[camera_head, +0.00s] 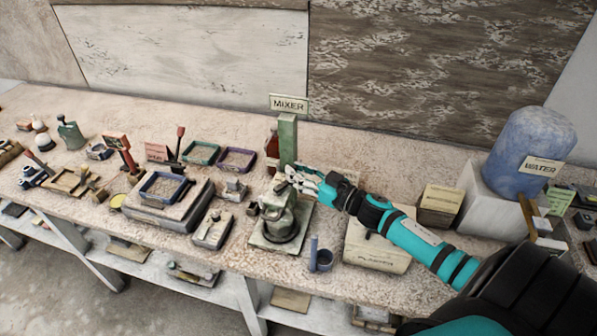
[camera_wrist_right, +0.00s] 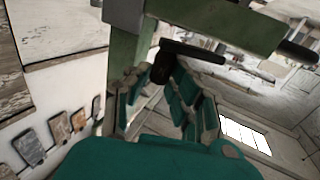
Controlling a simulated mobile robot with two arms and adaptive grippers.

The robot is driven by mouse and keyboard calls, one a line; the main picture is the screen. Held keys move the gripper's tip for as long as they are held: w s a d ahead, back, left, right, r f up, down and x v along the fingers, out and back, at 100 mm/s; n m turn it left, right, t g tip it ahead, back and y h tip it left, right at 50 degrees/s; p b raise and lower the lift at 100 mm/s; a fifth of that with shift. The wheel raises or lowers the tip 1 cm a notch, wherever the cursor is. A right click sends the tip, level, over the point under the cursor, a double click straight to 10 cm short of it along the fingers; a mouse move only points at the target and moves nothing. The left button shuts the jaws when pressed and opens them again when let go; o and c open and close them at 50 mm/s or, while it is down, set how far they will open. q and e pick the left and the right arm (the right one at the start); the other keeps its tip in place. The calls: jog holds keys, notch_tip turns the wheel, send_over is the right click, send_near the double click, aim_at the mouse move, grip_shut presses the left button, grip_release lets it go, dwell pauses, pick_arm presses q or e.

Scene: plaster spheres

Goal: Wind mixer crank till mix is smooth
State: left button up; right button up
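The mixer stands mid-table in the head view, with a green upright post (camera_head: 287,140) and a grey-green rounded pot (camera_head: 279,213) on a flat base. A MIXER sign (camera_head: 289,104) is above it. My right gripper (camera_head: 291,177) reaches in from the right, at the mixer just above the pot. In the right wrist view, the mixer's green frame (camera_wrist_right: 193,24) crosses the top. A black crank-like bar (camera_wrist_right: 195,51) with a dark grip (camera_wrist_right: 162,68) is close in front of the gripper. Whether the fingers enclose that grip is unclear. The mix is hidden. My left gripper is out of view.
A plaster bin (camera_head: 378,245) stands right of the mixer, below my right arm. A blue WATER vessel (camera_head: 530,150) stands on a white block (camera_head: 490,197). A blue-rimmed tray (camera_head: 164,188) and small tools crowd the left. A blue cup (camera_head: 321,261) is near the front edge.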

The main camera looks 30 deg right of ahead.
grip_shut()
jog(key=shift+w+f+n+g+y+b, duration=0.1)
jog(key=shift+w+n+g+y+b, duration=0.3)
jog(key=shift+n+y+b, duration=0.35)
jog(key=shift+w+f+n+g+y+b, duration=0.1)
jog(key=shift+w+n+g+y+b, duration=0.3)
jog(key=shift+y, duration=0.55)
jog(key=shift+w+r+n+g+y, duration=0.1)
jog(key=shift+n+g+y, duration=0.2)
jog(key=shift+n+y, duration=0.25)
jog(key=shift+r, duration=0.1)
jog(key=o, duration=0.6)
grip_release()
